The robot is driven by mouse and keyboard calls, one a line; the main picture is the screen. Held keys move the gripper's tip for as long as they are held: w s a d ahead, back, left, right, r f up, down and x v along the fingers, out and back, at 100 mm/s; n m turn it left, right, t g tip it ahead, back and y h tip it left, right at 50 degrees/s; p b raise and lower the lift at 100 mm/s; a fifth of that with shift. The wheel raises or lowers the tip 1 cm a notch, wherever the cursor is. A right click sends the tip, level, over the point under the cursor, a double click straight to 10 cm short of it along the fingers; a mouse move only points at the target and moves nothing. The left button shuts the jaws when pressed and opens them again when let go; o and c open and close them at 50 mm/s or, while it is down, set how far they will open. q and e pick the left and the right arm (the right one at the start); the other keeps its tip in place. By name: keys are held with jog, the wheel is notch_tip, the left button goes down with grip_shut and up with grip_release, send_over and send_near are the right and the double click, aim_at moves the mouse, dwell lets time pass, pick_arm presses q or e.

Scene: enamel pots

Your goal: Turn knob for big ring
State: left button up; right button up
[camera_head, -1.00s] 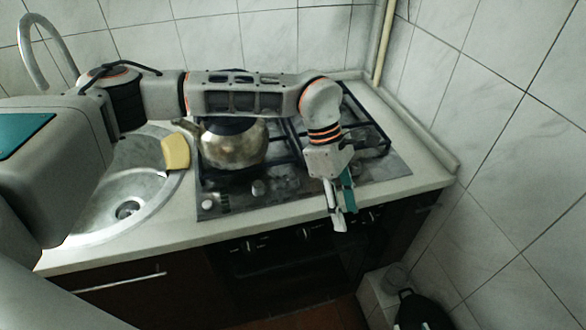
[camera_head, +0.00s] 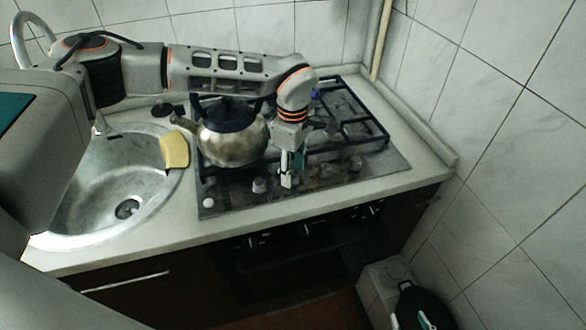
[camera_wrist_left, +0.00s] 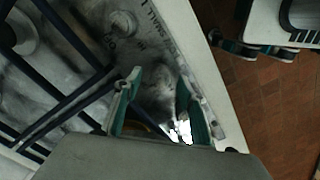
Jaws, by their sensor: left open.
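The cooktop (camera_head: 230,202) has several small knobs along its front strip. A pale knob (camera_head: 259,185) stands just left of my left gripper (camera_head: 291,178), and another knob (camera_head: 355,162) is further right. My left gripper points down at the front strip, open. In the left wrist view its two teal fingers (camera_wrist_left: 157,100) are spread over the strip. A dark, blurred shape lies between them, and I cannot tell whether they touch it. A round knob (camera_wrist_left: 125,22) and printed lettering show beyond. What looks like my right gripper (camera_wrist_left: 256,48) shows at the upper right, its opening unclear.
A metal kettle (camera_head: 232,140) stands on the left of the black grate (camera_head: 365,140), close to my left arm. The sink (camera_head: 92,190) with a yellow sponge (camera_head: 175,150) is at left. Oven knobs (camera_head: 306,229) line the front below the counter edge. A tiled wall bounds the right.

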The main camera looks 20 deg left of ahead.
pick_arm(q)
jog(key=shift+f, duration=0.25)
jog(key=c, duration=1.1)
jog(key=shift+n, duration=0.3)
jog(key=n+b, duration=0.1)
jog(key=n, duration=0.3)
jog(key=n+b, duration=0.1)
jog(key=n, duration=0.8)
jog(key=shift+n, duration=0.3)
jog(key=shift+n+b, duration=0.4)
jog(key=shift+n, duration=1.4)
jog(key=shift+r, duration=0.1)
